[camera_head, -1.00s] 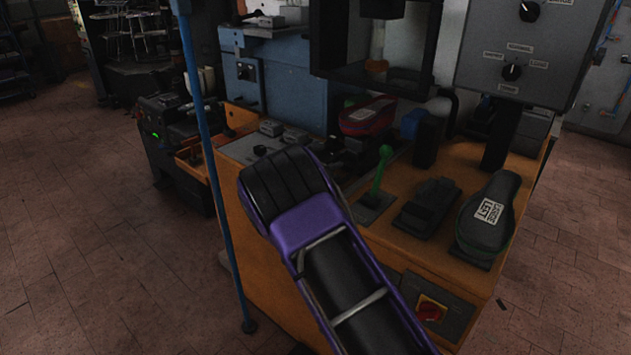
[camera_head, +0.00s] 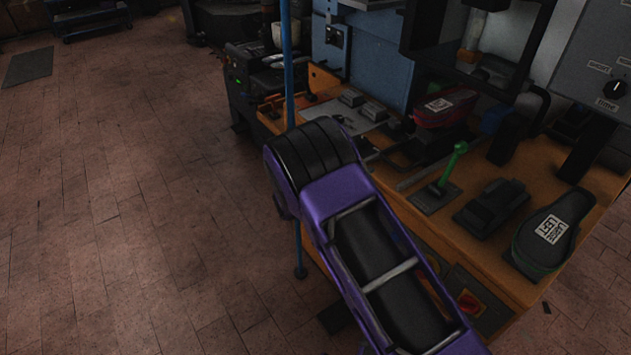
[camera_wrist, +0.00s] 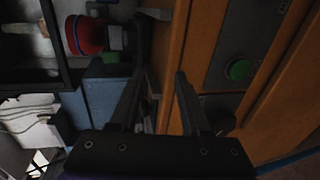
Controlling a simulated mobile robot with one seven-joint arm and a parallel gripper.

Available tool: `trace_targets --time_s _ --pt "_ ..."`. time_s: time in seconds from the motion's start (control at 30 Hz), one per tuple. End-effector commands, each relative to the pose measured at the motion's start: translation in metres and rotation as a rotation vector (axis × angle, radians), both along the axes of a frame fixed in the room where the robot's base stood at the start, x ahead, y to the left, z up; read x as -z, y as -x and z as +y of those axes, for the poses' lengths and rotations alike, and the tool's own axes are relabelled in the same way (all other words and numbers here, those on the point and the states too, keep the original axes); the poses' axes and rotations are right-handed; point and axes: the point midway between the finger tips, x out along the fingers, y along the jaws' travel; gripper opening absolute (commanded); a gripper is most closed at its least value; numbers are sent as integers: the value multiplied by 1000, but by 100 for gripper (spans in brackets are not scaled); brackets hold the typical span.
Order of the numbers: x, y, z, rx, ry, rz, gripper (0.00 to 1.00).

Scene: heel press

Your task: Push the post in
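A red shoe-shaped piece (camera_head: 445,107) with a pale label sits on the orange press bench, below the press head.
A green-handled lever (camera_head: 453,163), a black pedal-like block (camera_head: 491,207) and a dark shoe-shaped piece (camera_head: 553,230) stand along the bench (camera_head: 470,250). A green button (camera_wrist: 238,69) is right of the fingers. A blue upright pole (camera_head: 289,80) stands left of my arm. Floor at left is clear.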

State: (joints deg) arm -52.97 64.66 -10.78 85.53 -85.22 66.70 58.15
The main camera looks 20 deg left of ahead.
Motion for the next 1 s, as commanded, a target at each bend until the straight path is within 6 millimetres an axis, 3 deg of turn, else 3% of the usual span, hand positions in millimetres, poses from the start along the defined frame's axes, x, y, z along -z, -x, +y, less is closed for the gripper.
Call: trace_targets --time_s 0.63,1.0 --pt "-29 101 69 1 1 -10 46" --pt "-37 125 85 5 1 -11 46"
